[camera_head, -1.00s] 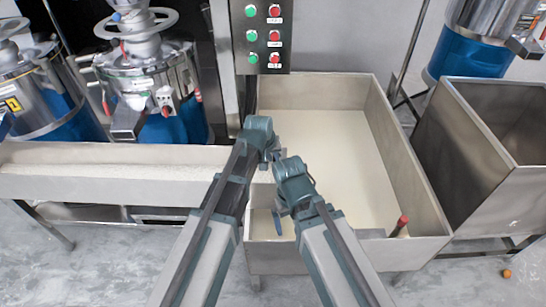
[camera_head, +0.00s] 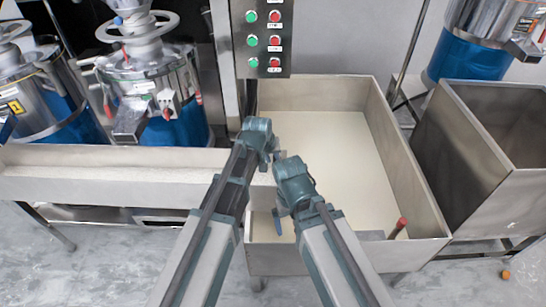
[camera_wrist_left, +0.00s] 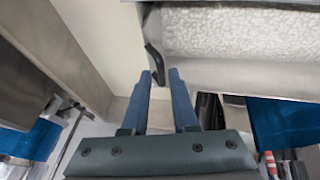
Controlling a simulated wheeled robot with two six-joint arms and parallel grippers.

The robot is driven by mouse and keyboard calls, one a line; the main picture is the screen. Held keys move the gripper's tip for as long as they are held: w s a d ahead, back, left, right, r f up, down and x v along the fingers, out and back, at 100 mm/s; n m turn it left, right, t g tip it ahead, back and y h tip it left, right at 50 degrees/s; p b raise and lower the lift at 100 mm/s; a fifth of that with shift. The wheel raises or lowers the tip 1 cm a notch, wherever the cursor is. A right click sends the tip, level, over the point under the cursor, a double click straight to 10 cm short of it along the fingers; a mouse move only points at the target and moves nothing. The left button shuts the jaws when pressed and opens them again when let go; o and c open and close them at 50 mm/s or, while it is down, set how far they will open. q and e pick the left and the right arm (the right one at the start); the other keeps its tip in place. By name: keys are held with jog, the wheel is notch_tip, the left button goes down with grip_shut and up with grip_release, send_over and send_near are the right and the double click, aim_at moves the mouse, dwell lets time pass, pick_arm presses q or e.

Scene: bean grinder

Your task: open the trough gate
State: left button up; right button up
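The long metal trough (camera_head: 120,172) with white contents runs along the left and ends at the large basin. It also shows in the left wrist view (camera_wrist_left: 235,70). At its end there a dark bent bar (camera_wrist_left: 153,62) stands against the wall; I cannot tell whether it belongs to the gate. My left gripper (camera_wrist_left: 160,74) is open and empty, its two blue fingertips just below this bar. In the head view my left wrist hides the trough's end. My right gripper (camera_head: 278,220) hangs over the basin's near left part; its finger gap cannot be made out.
The basin (camera_head: 425,205) holds pale material and has a red-tipped handle (camera_head: 400,224) at its near right. An empty metal bin (camera_head: 470,160) stands right of it. A button panel (camera_head: 263,40) hangs behind. Blue-based grinders (camera_head: 165,90) stand behind the trough.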

pick_arm(q)
jog(key=p+v, duration=1)
jog(key=v, duration=0.2)
jog(key=shift+r+p, duration=0.25)
jog(key=shift+p, duration=0.1)
jog(key=shift+a, duration=0.1)
jog(key=s+a+f+m+g+y, duration=0.1)
jog(key=s+a+m+g, duration=0.1)
jog(key=s, duration=0.7)
jog(key=s+a+f+m+g+y, duration=0.1)
jog(key=s+m+g+y, duration=0.1)
jog(key=s, duration=0.8)
jog(key=shift+s+a+g, duration=0.15)
jog(key=shift+a+g, duration=0.25)
jog(key=shift+g, duration=0.1)
